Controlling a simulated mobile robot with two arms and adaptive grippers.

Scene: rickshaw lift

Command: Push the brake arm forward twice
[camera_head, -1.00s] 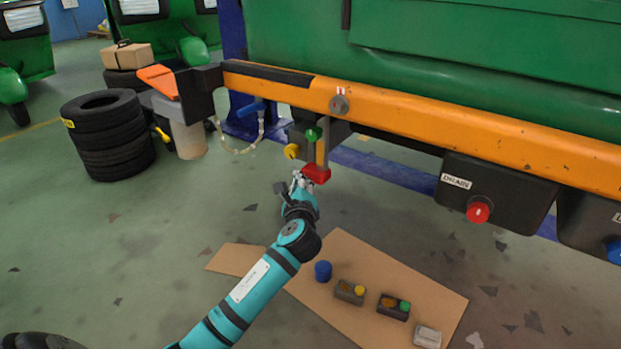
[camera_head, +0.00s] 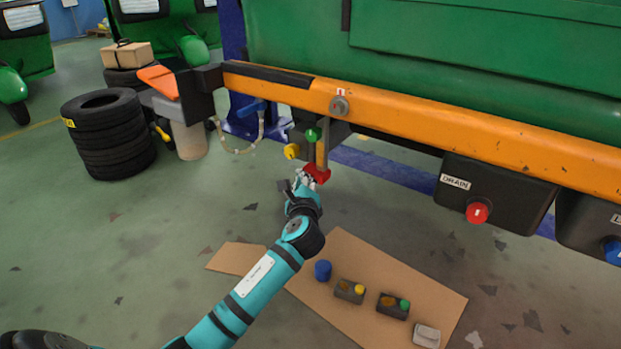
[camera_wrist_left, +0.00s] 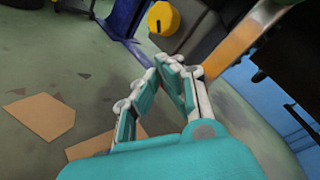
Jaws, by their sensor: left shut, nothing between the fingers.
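The brake arm (camera_head: 322,153) is a short ochre lever hanging below the orange beam, with a red pad (camera_head: 317,173) at its lower end. My left gripper (camera_head: 305,177) is at the near left side of the red pad, very close to it; I cannot tell whether they touch. Its fingers also show in the left wrist view (camera_wrist_left: 168,68), drawn together at the tips with nothing between them. An orange bar (camera_wrist_left: 236,45) runs to the right of the fingers there; I cannot tell whether it is the lever. My right gripper is not in view.
A yellow knob (camera_head: 292,151) and a green knob (camera_head: 313,135) sit beside the lever. A drain box with a red knob (camera_head: 477,212) hangs at the right. Cardboard (camera_head: 345,250) with small parts lies on the floor. Stacked tyres (camera_head: 108,135) stand at the left.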

